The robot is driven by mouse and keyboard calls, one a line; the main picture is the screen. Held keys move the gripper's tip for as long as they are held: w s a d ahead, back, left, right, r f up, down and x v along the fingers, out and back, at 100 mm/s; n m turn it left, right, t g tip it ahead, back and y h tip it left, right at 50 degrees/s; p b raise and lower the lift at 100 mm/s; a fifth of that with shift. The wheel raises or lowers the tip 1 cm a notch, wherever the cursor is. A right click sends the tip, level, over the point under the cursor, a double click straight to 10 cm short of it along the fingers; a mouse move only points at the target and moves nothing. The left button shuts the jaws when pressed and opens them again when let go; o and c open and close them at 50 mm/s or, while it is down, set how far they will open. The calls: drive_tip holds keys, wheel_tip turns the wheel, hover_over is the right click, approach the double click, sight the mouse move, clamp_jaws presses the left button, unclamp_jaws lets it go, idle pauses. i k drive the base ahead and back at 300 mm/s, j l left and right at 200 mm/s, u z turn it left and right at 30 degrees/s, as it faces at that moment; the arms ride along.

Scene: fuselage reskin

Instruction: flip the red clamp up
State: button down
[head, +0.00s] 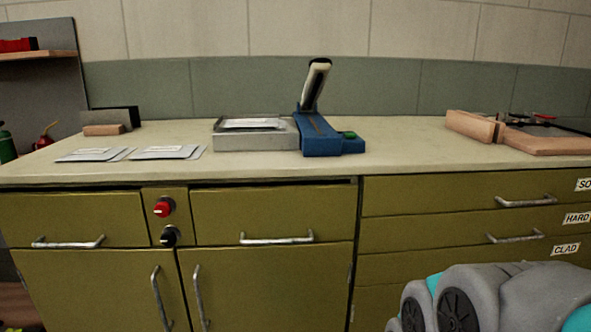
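I cannot clearly make out a red clamp. A small red part (543,116) shows at the far right of the counter, among dark items, too small to tell its shape or whether it is up or down. A red knob (162,208) with a pale mark sits on the cabinet front, above a black knob (169,235). Grey and teal links of my arm fill the lower right. My gripper is not in view.
A blue device (318,139) with a raised lever and a metal tray (254,139) stand mid-counter (405,140). Flat packets (165,153) lie left. Wooden blocks (475,126) lie right. Drawer handles (277,238) stick out in front.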

sight(543, 117)
drive_tip(key=z, duration=1.25)
